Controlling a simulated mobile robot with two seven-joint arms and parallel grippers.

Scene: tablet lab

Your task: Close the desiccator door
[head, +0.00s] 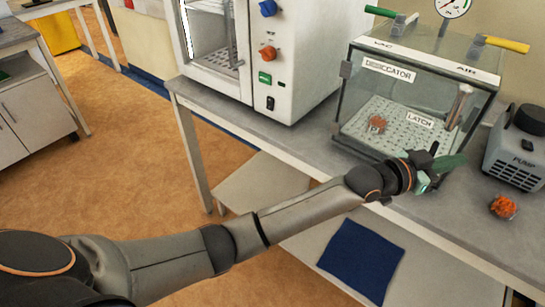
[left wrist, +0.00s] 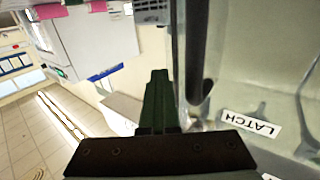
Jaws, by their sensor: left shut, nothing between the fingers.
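The desiccator (head: 388,69) is a clear box on the bench at the right, with VAC, AIR and DESICCATOR labels. Its clear front carries a LATCH label (head: 420,118) and a grey upright handle (head: 458,106) on the right. I cannot tell how far the door stands from the frame. My left gripper (head: 447,163) is shut and empty, low in front of the desiccator's right part. In the left wrist view the shut green fingers (left wrist: 158,100) are beside a dark bar, with the LATCH label (left wrist: 250,123) to the right. Whether they touch the door is unclear.
A grey pump (head: 514,153) stands right of the desiccator. An orange lump (head: 503,206) lies on the bench near the pump, and another (head: 377,123) is inside the desiccator on the perforated shelf. A white oven-like cabinet (head: 290,50) stands to the left.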

